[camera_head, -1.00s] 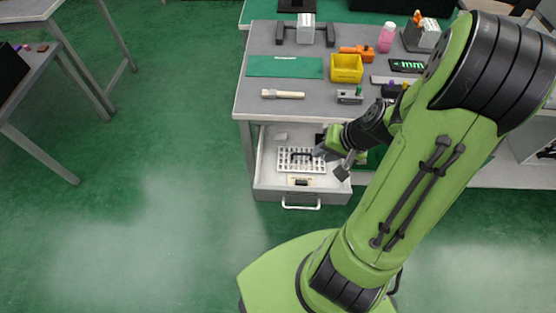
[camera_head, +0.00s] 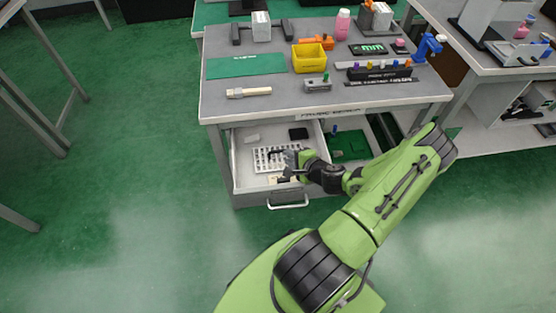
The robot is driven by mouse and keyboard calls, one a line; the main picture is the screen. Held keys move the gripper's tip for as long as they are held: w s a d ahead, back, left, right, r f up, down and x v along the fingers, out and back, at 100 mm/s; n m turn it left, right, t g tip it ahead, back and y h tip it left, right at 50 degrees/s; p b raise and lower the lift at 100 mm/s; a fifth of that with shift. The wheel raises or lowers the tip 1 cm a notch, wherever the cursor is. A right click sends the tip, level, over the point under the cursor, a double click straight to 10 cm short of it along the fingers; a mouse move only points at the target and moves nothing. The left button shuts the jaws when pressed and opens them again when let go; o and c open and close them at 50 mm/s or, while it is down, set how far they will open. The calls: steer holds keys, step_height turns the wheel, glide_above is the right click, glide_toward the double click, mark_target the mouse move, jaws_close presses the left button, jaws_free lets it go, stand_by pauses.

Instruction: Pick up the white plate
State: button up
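A white plate-like tray with a grid of small compartments (camera_head: 262,158) lies in the open drawer (camera_head: 236,178) under the grey workbench. I cannot tell for sure that it is the white plate. My gripper (camera_head: 282,165) reaches in from the right, over the right part of the gridded tray. Dark finger parts show at the tray's edge. The gripper is too small and partly hidden to tell whether it is open or touching the tray.
The drawer also holds a small black box (camera_head: 298,133) and a pale block. The bench top (camera_head: 225,108) above carries a yellow bin (camera_head: 310,60), a green mat (camera_head: 245,66) and a pale-handled tool (camera_head: 248,92). Green floor lies open at left.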

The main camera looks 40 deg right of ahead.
mark_target(281, 159)
steer(key=b+x, duration=0.2)
steer(key=x, duration=0.4)
steer(key=shift+w+d+f, duration=0.15)
steer(key=shift+w, duration=0.15)
steer(key=shift+c, duration=0.3)
jaws_close()
